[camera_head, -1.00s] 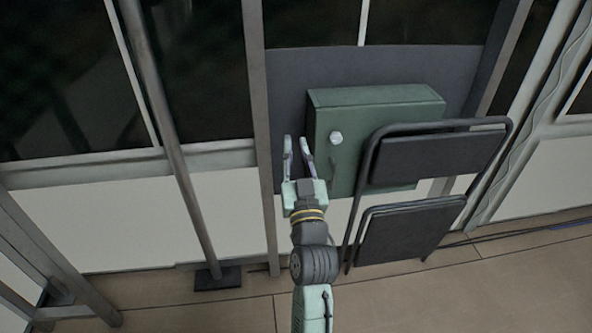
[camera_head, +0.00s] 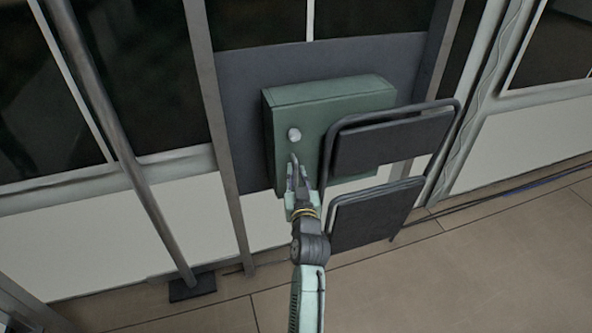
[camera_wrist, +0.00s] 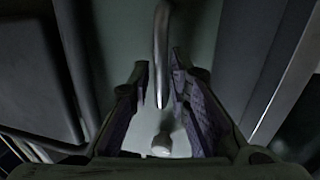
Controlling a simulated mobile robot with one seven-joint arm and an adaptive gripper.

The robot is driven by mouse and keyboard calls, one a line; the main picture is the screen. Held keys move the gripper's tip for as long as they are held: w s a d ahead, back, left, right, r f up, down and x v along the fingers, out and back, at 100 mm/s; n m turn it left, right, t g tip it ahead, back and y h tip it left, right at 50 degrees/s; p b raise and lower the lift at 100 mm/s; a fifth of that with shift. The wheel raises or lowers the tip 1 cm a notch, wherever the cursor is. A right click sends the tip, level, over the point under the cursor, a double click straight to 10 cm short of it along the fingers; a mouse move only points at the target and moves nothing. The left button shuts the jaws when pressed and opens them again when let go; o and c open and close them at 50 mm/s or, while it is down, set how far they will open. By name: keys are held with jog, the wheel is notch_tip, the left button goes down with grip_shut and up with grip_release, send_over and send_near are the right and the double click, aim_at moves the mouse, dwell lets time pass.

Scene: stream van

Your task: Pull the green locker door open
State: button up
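The green locker (camera_head: 312,112) hangs on a dark panel and its door looks shut. A round pale knob (camera_head: 294,134) sits on its front, and also shows low in the wrist view (camera_wrist: 163,143). My gripper (camera_head: 297,168) is in front of the door, just below the knob. In the wrist view my gripper (camera_wrist: 161,82) is open. A slim metal handle (camera_wrist: 161,45) runs between the two fingertips, and I see no clear contact. The handle is mostly hidden by my gripper in the head view.
A black folding chair (camera_head: 378,208) stands close on the right and covers the locker's lower right part. A grey post (camera_head: 218,140) rises left of the locker. A slanted pole with a dark foot (camera_head: 192,287) stands farther left. The floor in front is clear.

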jog(key=shift+w, duration=0.5)
grip_shut()
dwell(0.4)
